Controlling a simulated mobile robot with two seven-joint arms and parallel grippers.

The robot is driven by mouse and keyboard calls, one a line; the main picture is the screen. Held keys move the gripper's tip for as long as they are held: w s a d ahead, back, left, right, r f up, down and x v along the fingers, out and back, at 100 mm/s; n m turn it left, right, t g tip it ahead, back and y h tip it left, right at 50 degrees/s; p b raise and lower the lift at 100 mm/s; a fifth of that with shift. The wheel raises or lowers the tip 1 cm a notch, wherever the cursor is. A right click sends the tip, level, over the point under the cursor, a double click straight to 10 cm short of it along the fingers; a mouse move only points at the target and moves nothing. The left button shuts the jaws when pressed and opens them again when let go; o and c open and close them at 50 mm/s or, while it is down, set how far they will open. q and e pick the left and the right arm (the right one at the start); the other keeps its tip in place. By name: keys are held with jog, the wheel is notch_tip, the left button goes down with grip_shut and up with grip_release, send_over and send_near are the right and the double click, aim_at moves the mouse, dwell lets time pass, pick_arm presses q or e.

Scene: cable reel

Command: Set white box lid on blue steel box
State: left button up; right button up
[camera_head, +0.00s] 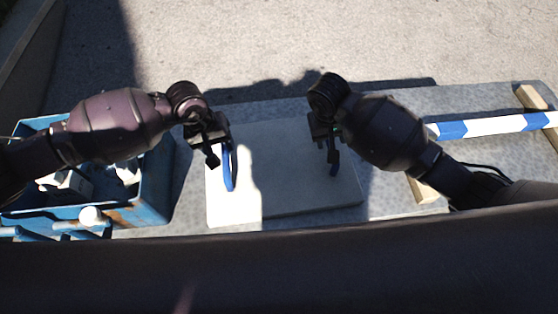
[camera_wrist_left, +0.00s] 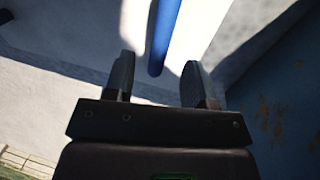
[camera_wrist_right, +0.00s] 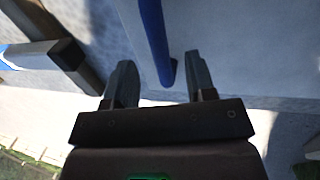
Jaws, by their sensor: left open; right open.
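The white box lid (camera_head: 285,190) lies flat on the grey work surface in the head view, partly in shadow. It has a blue handle (camera_head: 229,168) near its left side and another blue handle (camera_head: 334,169) near its right side. The blue steel box (camera_head: 155,185) stands to the left of the lid, open at the top. My left gripper (camera_head: 213,158) is open at the left handle; in the left wrist view this blue handle (camera_wrist_left: 164,40) lies between the fingers. My right gripper (camera_head: 331,155) is open at the right handle, which shows between the fingers in the right wrist view (camera_wrist_right: 158,45).
White items (camera_head: 68,183) sit inside the blue box, under my left arm. A blue-and-white striped bar (camera_head: 490,126) rests on wooden blocks (camera_head: 530,98) at the right. Bare grey surface (camera_head: 265,112) shows behind the lid.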

aim_at(224, 152)
pick_arm(q)
jog(key=shift+w+d+f, duration=0.1)
jog(key=shift+d+f, duration=0.1)
jog(key=shift+f, duration=0.9)
jog(key=shift+s+d+f, duration=0.1)
jog(key=shift+d+f, duration=0.15)
jog(key=shift+f, duration=0.8)
jog(key=shift+w+d+f, duration=0.1)
jog(key=shift+d+f, duration=0.1)
jog(key=shift+f, duration=0.9)
pick_arm(e)
jog(key=shift+d+f, duration=0.2)
jog(key=shift+f, duration=0.9)
jog(key=shift+d+f, duration=0.25)
jog(key=shift+f, duration=0.85)
jog(key=shift+d+f, duration=0.2)
jog(key=shift+f, duration=0.9)
pick_arm(q)
jog(key=shift+c, duration=0.3)
pick_arm(e)
jog(key=shift+c, duration=0.3)
pick_arm(q)
grip_shut()
pick_arm(e)
jog(key=shift+w, duration=0.1)
grip_shut()
jog(key=shift+r, duration=0.1)
